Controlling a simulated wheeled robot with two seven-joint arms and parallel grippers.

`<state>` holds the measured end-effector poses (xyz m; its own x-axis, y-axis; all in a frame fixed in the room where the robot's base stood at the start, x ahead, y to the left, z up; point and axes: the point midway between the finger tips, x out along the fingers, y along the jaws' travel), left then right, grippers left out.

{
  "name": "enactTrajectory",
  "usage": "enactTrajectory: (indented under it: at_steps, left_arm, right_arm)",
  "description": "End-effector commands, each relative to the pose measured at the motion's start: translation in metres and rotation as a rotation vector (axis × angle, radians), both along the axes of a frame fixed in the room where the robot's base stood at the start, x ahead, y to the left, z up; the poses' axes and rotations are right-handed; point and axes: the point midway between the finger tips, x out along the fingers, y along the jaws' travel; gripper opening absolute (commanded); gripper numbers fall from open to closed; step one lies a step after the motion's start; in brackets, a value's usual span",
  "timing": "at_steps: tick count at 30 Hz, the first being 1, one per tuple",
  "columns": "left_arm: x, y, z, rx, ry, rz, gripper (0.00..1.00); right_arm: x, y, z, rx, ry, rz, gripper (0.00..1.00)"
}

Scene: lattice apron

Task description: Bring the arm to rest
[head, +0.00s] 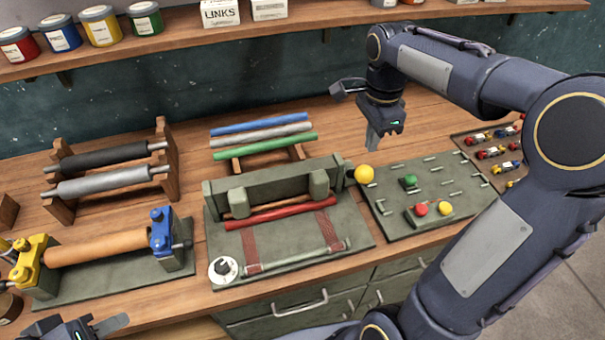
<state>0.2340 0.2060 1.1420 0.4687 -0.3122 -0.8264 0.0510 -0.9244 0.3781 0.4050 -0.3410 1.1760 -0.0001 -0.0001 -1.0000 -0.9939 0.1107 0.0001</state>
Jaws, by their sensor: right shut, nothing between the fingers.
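My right arm (480,270) comes in from the lower right and bends over the workbench (190,215). My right gripper (373,142) points down, shut and empty, above the back of the bench, behind the yellow ball knob (364,174) of the middle fixture. It appears clear of everything around it. My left gripper (105,326) shows only partly at the bottom left edge, near the bench front. Most of it is cut off, so its opening cannot be told.
The green fixture (290,265) with a red rod (280,213) stands mid-bench. A roller stand (110,175) and an orange roller (100,245) are left. A button panel (420,225) and a tray (465,140) of small parts are right. A shelf (330,14) runs above.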

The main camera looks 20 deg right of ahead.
Motion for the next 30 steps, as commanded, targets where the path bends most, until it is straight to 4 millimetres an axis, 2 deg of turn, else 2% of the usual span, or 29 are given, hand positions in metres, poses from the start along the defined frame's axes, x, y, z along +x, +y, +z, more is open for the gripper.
enactTrajectory:
  at_steps: [13, 17, 20, 23, 30]
  left_arm:
    - [0.0, 0.0, 0.0, 0.0, 0.0, 0.0, 0.36]
    - [0.0, 0.0, -0.003, 0.0, 0.0, 0.0, 0.36]
    - [0.0, 0.0, -0.007, 0.0, 0.0, 0.0, 0.36]
    - [0.0, 0.0, -0.013, 0.0, 0.0, 0.0, 0.36]
    - [0.0, 0.0, -0.025, 0.0, 0.0, 0.0, 0.36]
  right_arm:
    - [0.0, 0.0, 0.0, 0.0, -0.001, 0.001, 0.0]
    - [-0.009, 0.006, 0.001, 0.014, -0.026, 0.07, 0.0]
    - [-0.03, 0.02, 0.001, 0.042, -0.086, 0.233, 0.0]
    - [-0.06, 0.041, -0.003, 0.066, -0.184, 0.48, 0.0]
    - [-0.131, 0.098, -0.032, 0.019, -0.462, 1.087, 0.0]
